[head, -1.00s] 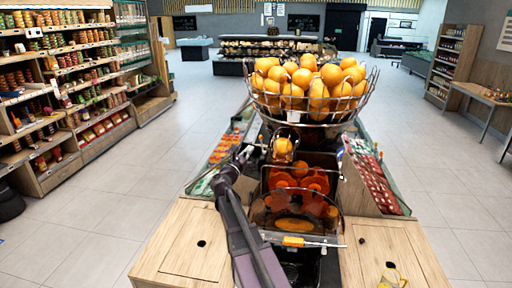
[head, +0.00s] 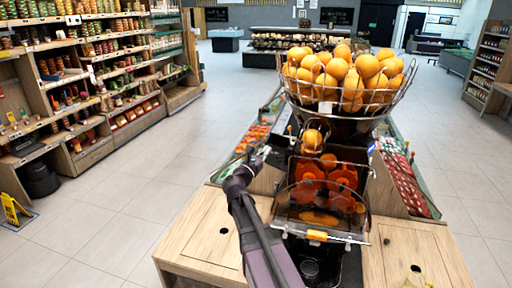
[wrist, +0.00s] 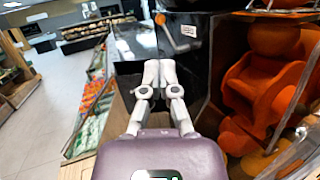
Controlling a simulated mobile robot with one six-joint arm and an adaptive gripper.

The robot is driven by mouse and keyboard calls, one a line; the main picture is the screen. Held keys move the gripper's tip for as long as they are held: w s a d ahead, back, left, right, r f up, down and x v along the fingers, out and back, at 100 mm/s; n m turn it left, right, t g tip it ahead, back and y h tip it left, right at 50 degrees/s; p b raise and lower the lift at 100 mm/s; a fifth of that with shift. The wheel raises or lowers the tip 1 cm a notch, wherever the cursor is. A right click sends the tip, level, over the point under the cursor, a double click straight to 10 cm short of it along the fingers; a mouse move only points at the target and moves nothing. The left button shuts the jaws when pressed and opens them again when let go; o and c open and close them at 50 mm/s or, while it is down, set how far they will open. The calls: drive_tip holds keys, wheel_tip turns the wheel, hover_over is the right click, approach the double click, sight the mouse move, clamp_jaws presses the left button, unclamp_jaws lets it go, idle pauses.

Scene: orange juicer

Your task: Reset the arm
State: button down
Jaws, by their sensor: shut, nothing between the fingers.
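My gripper (wrist: 158,75) is shut and empty in the wrist view, its two pale fingertips together. It points forward along the left side of the orange juicer (wrist: 245,95), apart from the orange parts inside as far as I can tell. In the head view my gripper (head: 252,158) is small and partly hidden by my own wrist, just left of the juicer (head: 322,190). The juicer has a clear front cover and orange pressing parts. A wire basket (head: 335,112) full of oranges (head: 345,72) sits on top.
Wooden counters (head: 205,228) flank the juicer, with a packaged-goods display (head: 405,180) on its right. Shelves of jars (head: 85,75) stand at the left. A yellow floor sign (head: 13,210) is at far left. Open tiled floor lies around.

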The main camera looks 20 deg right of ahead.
drive_tip(key=shift+f, duration=0.1)
drive_tip(key=s+a+f+m+g+y, duration=0.3)
drive_tip(key=s+f+m+y, duration=0.15)
drive_tip(key=f+m, duration=0.3)
drive_tip(key=s+a+f+m+g+y, duration=0.2)
drive_tip(key=s+f+m+g+y, duration=0.25)
drive_tip(key=f+m, duration=0.35)
drive_tip(key=s+a+f+m+g+y, duration=0.1)
drive_tip(key=s+a+f+m+y, duration=0.3)
drive_tip(key=a, duration=0.4)
drive_tip(key=s+a+f+m+g+y, duration=0.1)
drive_tip(key=s+a+f+m+y, duration=0.3)
drive_tip(key=a, duration=0.4)
drive_tip(key=s+f+y+b, duration=0.1)
drive_tip(key=s+f+b, duration=0.3)
drive_tip(key=f+b, duration=0.2)
drive_tip(key=shift+s+a+n+g, duration=0.25)
drive_tip(key=shift+s+n+g, duration=0.1)
drive_tip(key=shift+n, duration=0.1)
